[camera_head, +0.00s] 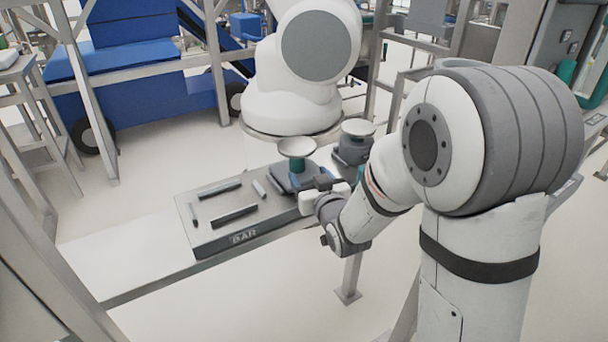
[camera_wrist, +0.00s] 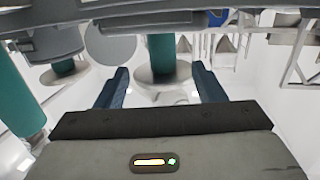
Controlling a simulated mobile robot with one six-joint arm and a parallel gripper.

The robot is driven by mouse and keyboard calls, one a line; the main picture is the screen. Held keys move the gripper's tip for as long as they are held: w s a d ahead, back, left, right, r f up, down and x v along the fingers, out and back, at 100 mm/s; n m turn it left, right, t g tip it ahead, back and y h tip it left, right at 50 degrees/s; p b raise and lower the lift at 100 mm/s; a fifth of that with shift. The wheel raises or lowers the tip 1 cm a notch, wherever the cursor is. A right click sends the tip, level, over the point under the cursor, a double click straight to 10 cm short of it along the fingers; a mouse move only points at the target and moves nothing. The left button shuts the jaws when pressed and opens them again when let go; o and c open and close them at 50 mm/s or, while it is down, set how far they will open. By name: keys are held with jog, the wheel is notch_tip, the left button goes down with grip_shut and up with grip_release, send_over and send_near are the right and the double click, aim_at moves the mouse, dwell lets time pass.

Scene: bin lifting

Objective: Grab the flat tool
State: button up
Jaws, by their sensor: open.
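I cannot tell which one is the flat tool. My gripper (camera_head: 312,190) is at the right end of the board, to the right of the bars and apart from them. In the wrist view my gripper (camera_wrist: 161,86) has its two dark fingers spread, with nothing held between them. No bar can be made out there.
A round-topped teal and grey stand (camera_head: 297,147) is close behind my gripper; a second similar stand (camera_head: 358,128) is behind it. In the wrist view a teal post with a round disc (camera_wrist: 163,72) appears beyond the fingers. The bench left of the board (camera_head: 135,258) is clear.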

aim_at(300, 161)
jog(key=x, duration=0.8)
jog(key=shift+s+a, duration=0.1)
jog(key=shift+r, duration=0.1)
grip_shut()
dwell(0.4)
jog(key=shift+r, duration=0.15)
